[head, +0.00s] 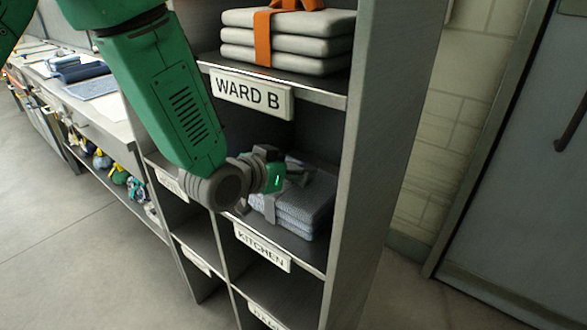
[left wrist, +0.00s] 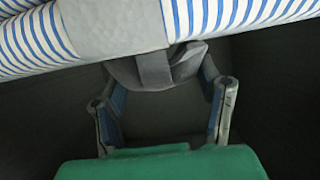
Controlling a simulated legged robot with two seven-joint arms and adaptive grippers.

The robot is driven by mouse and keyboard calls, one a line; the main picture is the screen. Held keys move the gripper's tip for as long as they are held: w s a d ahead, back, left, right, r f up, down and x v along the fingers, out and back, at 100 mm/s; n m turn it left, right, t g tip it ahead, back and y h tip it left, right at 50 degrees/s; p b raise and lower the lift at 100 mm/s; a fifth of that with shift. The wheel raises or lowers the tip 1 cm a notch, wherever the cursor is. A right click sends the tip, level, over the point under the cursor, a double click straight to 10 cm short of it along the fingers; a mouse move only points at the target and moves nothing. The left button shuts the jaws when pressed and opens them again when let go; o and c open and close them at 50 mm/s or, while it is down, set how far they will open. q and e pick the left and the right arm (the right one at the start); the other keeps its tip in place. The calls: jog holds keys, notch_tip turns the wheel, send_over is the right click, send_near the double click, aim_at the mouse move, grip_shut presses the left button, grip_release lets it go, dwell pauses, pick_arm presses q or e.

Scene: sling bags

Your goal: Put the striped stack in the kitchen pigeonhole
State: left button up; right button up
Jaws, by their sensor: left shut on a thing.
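The striped stack (head: 308,200), folded cloth with fine blue and white stripes and a grey band, sits in the pigeonhole above the KITCHEN label (head: 262,247). My left gripper (head: 293,178) reaches into this pigeonhole and is shut on the stack at its grey band. In the left wrist view the blue and white stripes of the stack (left wrist: 230,12) cross the top, and my left gripper (left wrist: 165,75) is at the grey band's loop. Whether the stack rests fully on the shelf is partly hidden by the gripper. My right gripper is not in view.
A grey stack (head: 288,45) with an orange band lies on the shelf above, over the WARD B label (head: 252,92). The unit's side panel (head: 375,150) stands close on the right. A long bench (head: 105,105) with cloths runs along the left.

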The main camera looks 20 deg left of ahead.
pick_arm(q)
jog(key=o, duration=1.6)
jog(key=shift+s+d+f, duration=0.1)
jog(key=shift+d, duration=0.05)
jog(key=shift+o, duration=0.4)
jog(key=shift+d, duration=0.8)
jog(key=shift+s+a+r, duration=0.1)
jog(key=shift+a+r, duration=0.1)
jog(key=shift+a, duration=0.2)
jog(key=p+v, duration=0.5)
jog(key=v, duration=0.7)
jog(key=s+a+f+n+g+y, duration=0.1)
jog(key=s+a+f+g, duration=0.15)
jog(key=s+f, duration=0.45)
jog(key=s+a+f+n+g+y, duration=0.1)
jog(key=s+f+g+y, duration=0.2)
jog(key=f, duration=0.8)
jog(key=s+a+f+g, duration=0.2)
jog(key=s+f+g, duration=0.1)
jog(key=s+f, duration=0.2)
jog(key=s+a+f+n+g, duration=0.1)
jog(key=s+a+f+g, duration=0.1)
jog(key=s+f, duration=0.4)
jog(key=s+g, duration=0.1)
jog(key=s, duration=0.3)
jog(key=shift+g+y, duration=0.3)
jog(key=shift+g, duration=0.05)
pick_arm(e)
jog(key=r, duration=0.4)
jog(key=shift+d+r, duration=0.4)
